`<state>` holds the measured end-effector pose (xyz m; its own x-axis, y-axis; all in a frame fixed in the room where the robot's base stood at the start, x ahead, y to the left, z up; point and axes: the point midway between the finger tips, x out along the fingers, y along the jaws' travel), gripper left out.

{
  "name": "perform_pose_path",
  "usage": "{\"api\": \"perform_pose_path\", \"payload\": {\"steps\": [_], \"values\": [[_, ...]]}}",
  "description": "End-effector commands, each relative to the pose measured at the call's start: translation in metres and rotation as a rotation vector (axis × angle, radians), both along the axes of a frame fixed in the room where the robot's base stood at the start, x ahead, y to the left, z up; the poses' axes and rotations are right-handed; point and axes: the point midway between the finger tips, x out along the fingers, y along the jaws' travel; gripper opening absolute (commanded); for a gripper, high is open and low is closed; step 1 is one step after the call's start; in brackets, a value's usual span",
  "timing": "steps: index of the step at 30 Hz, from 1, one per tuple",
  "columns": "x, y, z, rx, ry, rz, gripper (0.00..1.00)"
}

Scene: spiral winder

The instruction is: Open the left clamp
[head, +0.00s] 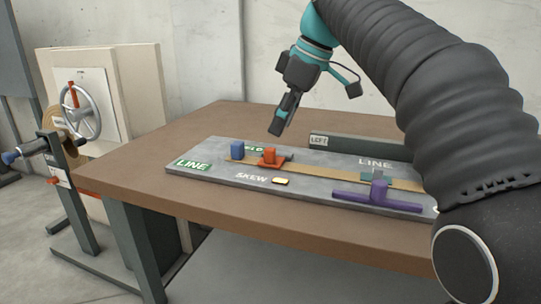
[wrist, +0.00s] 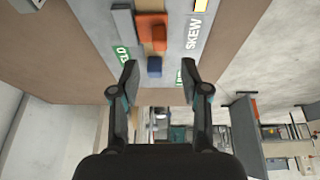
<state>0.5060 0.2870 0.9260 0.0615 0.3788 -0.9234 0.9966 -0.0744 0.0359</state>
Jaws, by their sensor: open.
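A grey board on the table carries an orange clamp-like piece (head: 269,157) at its left part, on a tan strip (head: 310,170). A blue block (head: 237,149) is beside it, at the strip's left end. A purple clamp-like piece (head: 378,192) with a long bar is at the right. My gripper (head: 279,129) is open and empty, pointing down above the board's left part, apart from the pieces. In the wrist view, the blue block (wrist: 154,67) shows between my fingertips (wrist: 159,75), with the orange piece (wrist: 152,33) beyond it.
A dark grey bar (head: 360,146) marked LEFT stands along the board's back. Labels LINE and SKEW lie on the board (head: 215,180). The brown table (head: 125,178) is clear left of the board. A handwheel (head: 80,111) on a stand is at the far left.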

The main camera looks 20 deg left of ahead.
Motion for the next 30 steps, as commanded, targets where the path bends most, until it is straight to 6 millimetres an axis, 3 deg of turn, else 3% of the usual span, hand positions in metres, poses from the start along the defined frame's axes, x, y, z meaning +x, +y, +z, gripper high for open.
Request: {"api": "perform_pose_path", "payload": {"steps": [3,12,26,30], "values": [[0.001,0.008,-0.025,-0.002,0.001,0.000,0.46],[0.004,0.023,-0.061,-0.001,0.000,-0.003,0.46],[0.005,0.027,-0.070,0.000,-0.001,-0.004,0.46],[0.005,0.027,-0.070,0.000,-0.001,-0.004,0.11]]}}
